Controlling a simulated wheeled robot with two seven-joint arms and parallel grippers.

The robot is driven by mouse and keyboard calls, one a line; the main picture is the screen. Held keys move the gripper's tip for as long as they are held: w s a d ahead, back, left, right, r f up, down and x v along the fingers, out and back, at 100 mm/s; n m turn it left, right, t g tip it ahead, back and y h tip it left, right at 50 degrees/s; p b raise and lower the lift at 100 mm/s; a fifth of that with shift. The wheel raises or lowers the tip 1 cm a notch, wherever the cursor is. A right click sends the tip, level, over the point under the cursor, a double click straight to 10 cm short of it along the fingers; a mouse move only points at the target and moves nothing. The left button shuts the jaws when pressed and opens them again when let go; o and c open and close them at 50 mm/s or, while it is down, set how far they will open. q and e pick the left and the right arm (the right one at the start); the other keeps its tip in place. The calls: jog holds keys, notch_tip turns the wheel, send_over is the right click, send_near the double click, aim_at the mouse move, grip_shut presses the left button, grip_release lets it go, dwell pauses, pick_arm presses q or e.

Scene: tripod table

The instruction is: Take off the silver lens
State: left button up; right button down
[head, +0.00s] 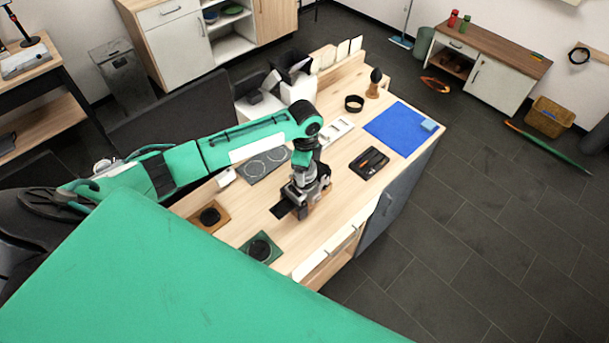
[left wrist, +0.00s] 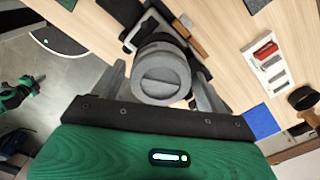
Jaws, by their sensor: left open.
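The silver lens (left wrist: 163,78), a grey cylinder with a slotted round end, is in the middle of the left wrist view. It sits on a dark body on a stand, partly hidden behind it. My left gripper (left wrist: 160,90) is open, with one finger on each side of the lens. I cannot tell whether the fingers touch it. In the head view my left gripper (head: 303,177) is over the workbench, and it and the arm hide most of the lens and body. My right gripper is not in view.
The wooden workbench (head: 240,228) holds a brown pad (head: 222,225) and a green pad (head: 272,257), each with a dark round recess, at its near end. A grey mat (head: 250,178) with two circles, a black tray (head: 369,163) and a blue mat (head: 395,130) lie farther off.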

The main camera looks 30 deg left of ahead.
pick_arm(q)
jog(key=m, duration=0.6)
jog(key=shift+m, duration=2.6)
jog(key=c, duration=0.9)
jog(key=shift+c, duration=0.2)
jog(key=shift+r, duration=0.7)
jog(key=shift+r, duration=2.45)
